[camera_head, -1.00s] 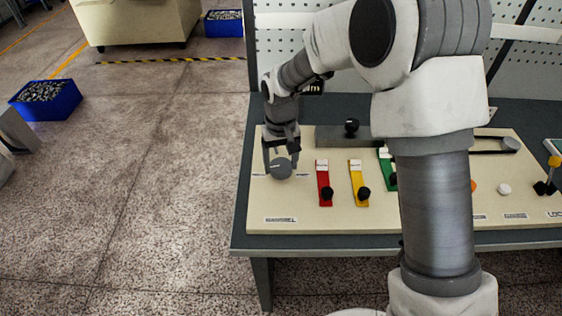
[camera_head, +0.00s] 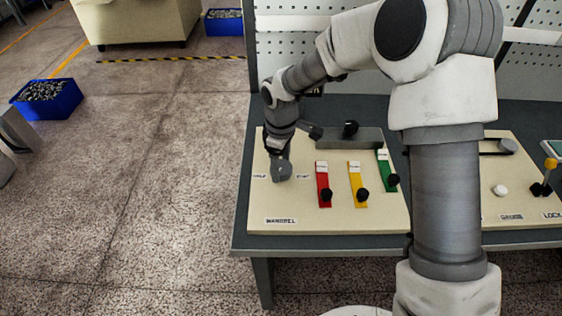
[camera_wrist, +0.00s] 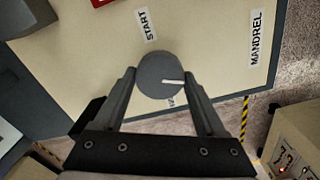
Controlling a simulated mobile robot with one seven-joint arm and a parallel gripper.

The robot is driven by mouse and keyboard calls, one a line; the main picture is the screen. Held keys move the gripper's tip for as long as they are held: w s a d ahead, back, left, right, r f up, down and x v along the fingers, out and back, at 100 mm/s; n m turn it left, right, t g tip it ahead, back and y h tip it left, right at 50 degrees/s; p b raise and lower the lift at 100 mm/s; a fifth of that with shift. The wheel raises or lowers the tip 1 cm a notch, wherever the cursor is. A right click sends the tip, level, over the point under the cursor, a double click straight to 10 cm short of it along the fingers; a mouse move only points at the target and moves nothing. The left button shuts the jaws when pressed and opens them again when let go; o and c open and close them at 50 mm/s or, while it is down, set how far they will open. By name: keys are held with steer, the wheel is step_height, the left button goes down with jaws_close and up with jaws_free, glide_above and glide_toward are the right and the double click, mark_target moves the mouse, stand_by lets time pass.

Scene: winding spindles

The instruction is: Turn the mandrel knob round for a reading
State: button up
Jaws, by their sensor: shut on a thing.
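The mandrel knob (camera_head: 281,172) is a round grey dial at the left end of the cream panel, behind its MANDREL label (camera_head: 281,221). In the wrist view the knob (camera_wrist: 158,75) has a white pointer line aimed right, roughly toward the MANDREL label (camera_wrist: 256,38). The START label (camera_wrist: 147,25) is off to one side of the pointer, and another label (camera_wrist: 171,101) lies opposite, mostly hidden by the knob and gripper. My gripper (camera_wrist: 161,79) is shut on the knob, one finger on each side. In the head view my gripper (camera_head: 281,157) hides part of the knob.
Red (camera_head: 323,184), yellow (camera_head: 357,184) and green (camera_head: 387,171) levers with black knobs stand right of the knob. A grey block (camera_head: 348,138) lies behind them. My arm covers the panel's middle. A white button (camera_head: 500,190) and a yellow-topped lever (camera_head: 545,176) are farther right.

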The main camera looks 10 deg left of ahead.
mark_target(282, 167)
steer(key=shift+n+p, duration=0.6)
steer(key=shift+n, duration=1.6)
steer(key=o, duration=1.3)
step_height(282, 167, up, 17)
steer(key=shift+r+p, duration=0.2)
steer(key=shift+p, duration=0.35)
steer(key=shift+d, duration=0.15)
